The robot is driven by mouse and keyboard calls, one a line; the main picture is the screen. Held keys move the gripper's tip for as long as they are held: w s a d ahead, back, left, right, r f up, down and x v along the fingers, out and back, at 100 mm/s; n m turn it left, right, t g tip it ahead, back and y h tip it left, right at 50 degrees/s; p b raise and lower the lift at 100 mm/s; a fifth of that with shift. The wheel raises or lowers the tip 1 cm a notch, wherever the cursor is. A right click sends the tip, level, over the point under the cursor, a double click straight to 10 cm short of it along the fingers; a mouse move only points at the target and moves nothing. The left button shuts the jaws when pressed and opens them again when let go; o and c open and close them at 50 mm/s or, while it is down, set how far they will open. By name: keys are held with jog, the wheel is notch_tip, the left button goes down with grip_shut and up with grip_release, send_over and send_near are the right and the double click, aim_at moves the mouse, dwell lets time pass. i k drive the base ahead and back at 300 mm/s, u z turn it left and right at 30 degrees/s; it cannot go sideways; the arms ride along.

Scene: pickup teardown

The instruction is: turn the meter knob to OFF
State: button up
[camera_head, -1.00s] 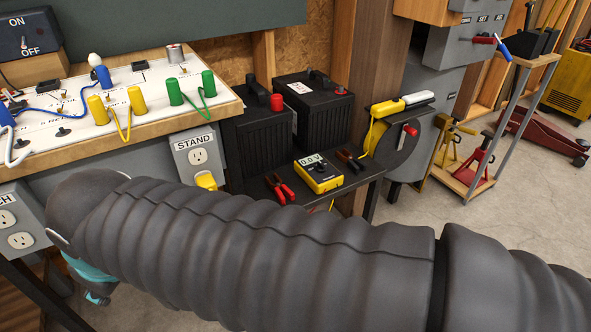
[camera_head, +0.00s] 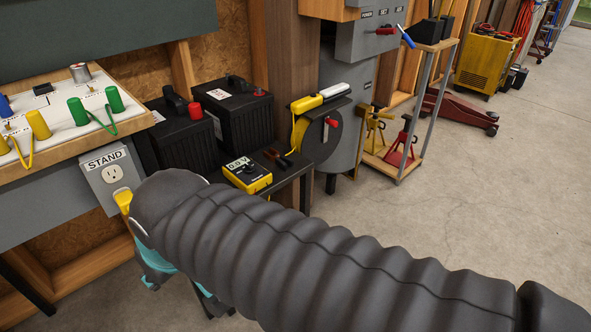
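The yellow meter (camera_head: 262,184) lies on the dark shelf, right of the STAND outlet box. Its display reads about 0.0 V, and its dark round knob (camera_head: 251,170) shows on the face; the knob's pointer is too small to read. My grey ribbed arm crosses the front of the view and covers the shelf's near left part. My gripper (camera_head: 186,286) shows partly as grey and teal pieces below the arm's far end, lower left of the meter and apart from it. Its fingertips are largely hidden, so its opening cannot be told.
Dark-handled pliers (camera_head: 280,157) lie beside the meter. Black batteries (camera_head: 243,116) stand behind it. The STAND outlet box (camera_head: 112,174) with a yellow plug (camera_head: 123,199) is close to my arm's end. Open concrete floor (camera_head: 480,190) lies to the right.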

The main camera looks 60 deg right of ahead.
aim_at(249, 169)
jog(key=z, duration=2.65)
jog(key=k, duration=1)
jog(key=u, duration=0.95)
jog(key=i, duration=1)
